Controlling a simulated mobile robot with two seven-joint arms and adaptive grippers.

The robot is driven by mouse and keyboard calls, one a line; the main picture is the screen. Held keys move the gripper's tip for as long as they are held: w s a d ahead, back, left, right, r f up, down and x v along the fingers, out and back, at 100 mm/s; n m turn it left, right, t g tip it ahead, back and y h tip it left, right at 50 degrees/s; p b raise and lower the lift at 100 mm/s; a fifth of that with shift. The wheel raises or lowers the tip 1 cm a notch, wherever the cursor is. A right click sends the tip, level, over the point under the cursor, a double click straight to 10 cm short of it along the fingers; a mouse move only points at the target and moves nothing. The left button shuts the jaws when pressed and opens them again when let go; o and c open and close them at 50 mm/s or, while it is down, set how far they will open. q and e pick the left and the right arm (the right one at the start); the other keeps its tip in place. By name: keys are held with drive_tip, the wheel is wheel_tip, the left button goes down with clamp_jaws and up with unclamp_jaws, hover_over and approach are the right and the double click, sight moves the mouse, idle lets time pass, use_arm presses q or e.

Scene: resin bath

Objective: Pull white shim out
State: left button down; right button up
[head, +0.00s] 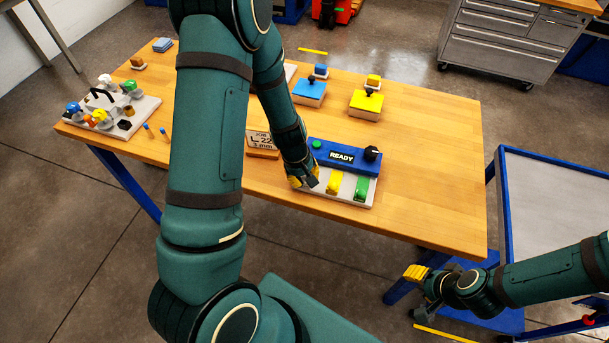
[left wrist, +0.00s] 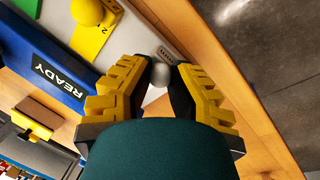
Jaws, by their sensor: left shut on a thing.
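A blue unit (head: 345,157) with a READY display, a green button and a black knob stands near the table's front edge. Its pale front base (head: 348,193) carries a yellow piece (head: 334,182) and a green piece (head: 361,187). My left gripper (head: 305,184) is at the left end of this base, beside the yellow piece. In the left wrist view the left gripper (left wrist: 165,74) is shut on a rounded whitish piece (left wrist: 158,75), likely the white shim; the fingers hide most of it. My right gripper (head: 422,290) hangs off the table's front right, its fingers apart and empty.
A small sign (head: 260,143) stands left of the unit. A blue block (head: 309,92) and a yellow block (head: 366,104), each with a black knob, stand behind. A pale tray (head: 140,108) with several coloured parts is at far left. The table's right side is clear.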

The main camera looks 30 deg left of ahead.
use_arm(q)
drive_tip(key=shift+s+d+f, duration=0.1)
drive_tip(key=shift+s, duration=0.15)
drive_tip(key=shift+w, duration=0.1)
drive_tip(key=c, duration=0.9)
unclamp_jaws()
drive_tip(key=shift+o, duration=0.5)
drive_tip(key=shift+w, duration=0.15)
wheel_tip(320, 180, up, 12)
drive_tip(key=s+a, duration=0.1)
drive_tip(key=shift+s+a, duration=0.35)
drive_tip(key=shift+f, duration=0.15)
